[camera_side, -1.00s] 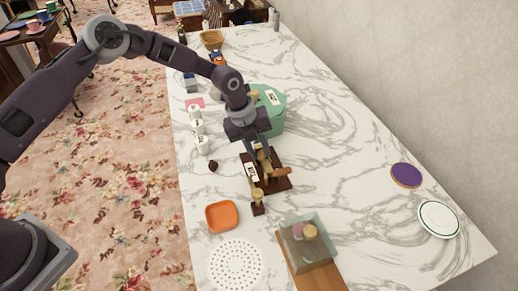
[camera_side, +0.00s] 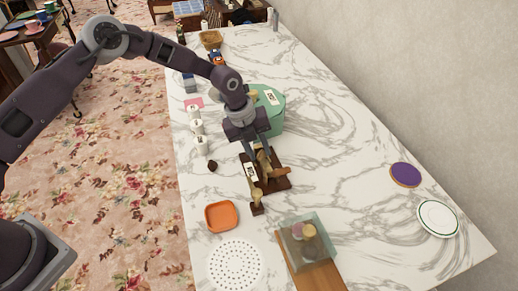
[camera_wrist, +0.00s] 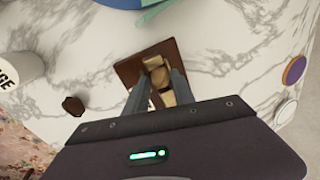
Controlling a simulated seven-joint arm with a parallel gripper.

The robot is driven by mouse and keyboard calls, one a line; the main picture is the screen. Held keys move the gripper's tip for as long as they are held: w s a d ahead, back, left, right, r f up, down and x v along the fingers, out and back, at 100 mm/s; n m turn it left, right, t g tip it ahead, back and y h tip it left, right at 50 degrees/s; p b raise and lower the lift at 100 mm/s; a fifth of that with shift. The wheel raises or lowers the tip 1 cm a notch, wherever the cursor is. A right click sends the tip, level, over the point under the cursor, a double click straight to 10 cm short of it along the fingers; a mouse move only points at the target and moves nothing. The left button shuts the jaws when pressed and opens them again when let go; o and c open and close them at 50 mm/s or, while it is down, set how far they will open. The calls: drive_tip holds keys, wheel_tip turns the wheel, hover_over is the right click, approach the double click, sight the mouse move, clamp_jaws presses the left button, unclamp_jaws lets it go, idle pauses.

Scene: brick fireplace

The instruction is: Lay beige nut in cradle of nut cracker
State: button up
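The nut cracker (camera_side: 280,184) is a dark brown wooden board with beige and orange-brown wooden parts. Its board also shows in the wrist view (camera_wrist: 130,70). My gripper (camera_side: 257,166) is low over the cracker, pointing down. In the wrist view my gripper's fingers (camera_wrist: 157,92) stand apart on either side of beige parts. A rounded beige piece (camera_wrist: 168,97), possibly the beige nut, lies between them nearer the right finger, with a gap to the left finger. Whether it rests in the cradle I cannot tell; fingers and cracker parts partly hide it.
A dark brown nut-like lump (camera_side: 212,166) lies left of the cracker.

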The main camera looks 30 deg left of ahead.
drive_tip(key=v, duration=1.2)
drive_tip(key=shift+r, duration=0.1)
drive_tip(key=s+a+r+n+t+y, duration=0.15)
drive_tip(key=s+a+r+n, duration=0.25)
drive_tip(key=s+r+n, duration=0.4)
drive_tip(key=s+a+r+n+y, duration=0.2)
drive_tip(key=s+a+r+n, duration=0.3)
drive_tip(key=s+r, duration=0.45)
drive_tip(key=s+a+r+n+t, duration=0.1)
drive_tip(key=s+a+n+t, duration=0.1)
drive_tip(key=s+n, duration=1.3)
drive_tip(key=s+h, duration=0.1)
drive_tip(key=s, duration=0.2)
drive_tip(key=shift+a+n, duration=0.4)
